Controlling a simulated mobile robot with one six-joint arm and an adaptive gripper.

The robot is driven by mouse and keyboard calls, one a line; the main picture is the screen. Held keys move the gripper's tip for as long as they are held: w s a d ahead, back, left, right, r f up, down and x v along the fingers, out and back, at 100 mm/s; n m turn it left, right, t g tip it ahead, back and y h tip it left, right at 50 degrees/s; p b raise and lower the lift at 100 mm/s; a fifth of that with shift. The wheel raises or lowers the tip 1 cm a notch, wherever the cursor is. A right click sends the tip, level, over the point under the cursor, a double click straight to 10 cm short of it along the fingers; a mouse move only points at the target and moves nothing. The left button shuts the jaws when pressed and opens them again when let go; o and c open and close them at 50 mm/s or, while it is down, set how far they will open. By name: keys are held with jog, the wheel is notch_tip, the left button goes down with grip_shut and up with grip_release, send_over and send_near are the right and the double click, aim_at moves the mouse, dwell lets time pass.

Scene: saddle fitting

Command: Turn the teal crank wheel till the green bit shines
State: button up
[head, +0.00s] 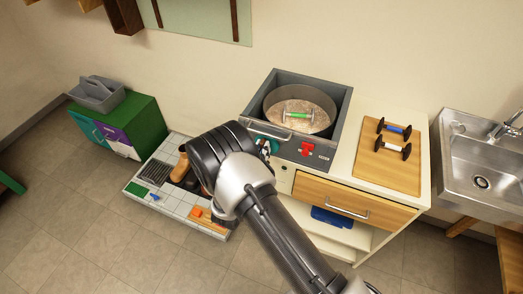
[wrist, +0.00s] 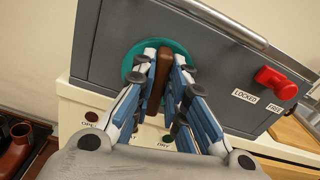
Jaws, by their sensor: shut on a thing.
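The teal crank wheel (wrist: 133,58) is on the grey front of the box in the wrist view, with a brown handle (wrist: 163,68) standing out from it. My gripper (wrist: 164,62) is shut on this handle, one finger on each side. In the head view only a sliver of the wheel (head: 274,146) shows past my arm. Below the wheel on the cream panel are a dark red lamp (wrist: 91,116) and a dark green lamp (wrist: 167,138). The green lamp looks unlit. Its label is partly hidden by my fingers.
A red lever (wrist: 276,80) with LOCKED and FREE labels is right of the wheel. A round pan (head: 318,124) in the box holds a green-banded spool (head: 298,115). Two more spools lie on a wooden board (head: 376,170). A sink (head: 475,160) is at the right.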

jog(key=shift+n, duration=0.5)
grip_shut()
jog(key=shift+w+a+f+n, duration=0.15)
jog(key=shift+f+n, duration=0.1)
jog(key=shift+n, duration=2.9)
jog(key=shift+s+a+f+n, duration=0.1)
jog(key=shift+f+n, duration=0.2)
jog(key=shift+n, duration=2.8)
jog(key=shift+w+a+f+n, duration=0.15)
jog(key=shift+f+n, duration=0.1)
jog(key=shift+n, duration=2.9)
jog(key=o, duration=0.7)
grip_release()
jog(key=shift+s, duration=0.1)
jog(key=v, duration=1.2)
